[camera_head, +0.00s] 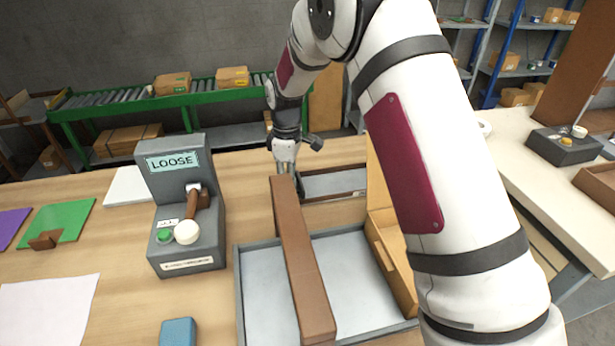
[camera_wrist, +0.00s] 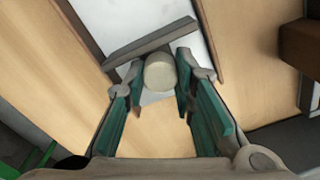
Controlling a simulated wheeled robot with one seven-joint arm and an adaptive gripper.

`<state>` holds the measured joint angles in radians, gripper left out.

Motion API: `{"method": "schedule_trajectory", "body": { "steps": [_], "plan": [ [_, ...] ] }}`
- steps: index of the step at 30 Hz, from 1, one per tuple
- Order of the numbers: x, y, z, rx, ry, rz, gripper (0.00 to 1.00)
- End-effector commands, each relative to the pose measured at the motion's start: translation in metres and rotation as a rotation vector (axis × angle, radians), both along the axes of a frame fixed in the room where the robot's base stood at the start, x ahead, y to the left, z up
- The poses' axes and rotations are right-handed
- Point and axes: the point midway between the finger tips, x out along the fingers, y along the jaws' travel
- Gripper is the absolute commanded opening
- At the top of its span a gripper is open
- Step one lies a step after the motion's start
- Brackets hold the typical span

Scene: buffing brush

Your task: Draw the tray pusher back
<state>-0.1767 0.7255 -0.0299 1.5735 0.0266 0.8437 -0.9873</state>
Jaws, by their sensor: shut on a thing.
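My gripper (camera_head: 285,163) reaches down at the far side of the work table, behind the far end of a long brown beam. In the wrist view my gripper (camera_wrist: 160,78) has its two fingers on either side of a round cream knob (camera_wrist: 160,71) and is shut on it. A grey bar (camera_wrist: 143,46) lies just beyond the knob, across a pale strip; it looks like the tray pusher. The joint between knob and bar is not clear. In the head view the knob is hidden.
The brown beam (camera_head: 299,265) crosses over a grey tray (camera_head: 240,290). A shallow framed tray (camera_head: 335,183) lies behind, right of my gripper. A grey control box (camera_head: 187,215) marked LOOSE stands left. A wooden box (camera_head: 385,235) stands right, close to my arm.

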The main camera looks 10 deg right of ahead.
Motion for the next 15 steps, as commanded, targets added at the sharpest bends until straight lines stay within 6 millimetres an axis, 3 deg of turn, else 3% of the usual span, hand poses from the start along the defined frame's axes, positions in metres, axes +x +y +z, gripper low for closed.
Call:
{"method": "schedule_trajectory", "body": {
  "steps": [9,10,11,15],
  "plan": [
    [0.0007,0.0035,0.0006,0.001,-0.003,-0.002,0.0],
    [0.0007,0.0034,0.0006,0.001,-0.003,-0.002,0.26],
    [0.0007,0.0034,0.0006,0.001,-0.003,-0.002,0.33],
    [0.0005,0.0032,0.0005,0.0,-0.002,-0.001,0.33]
  ]
}}
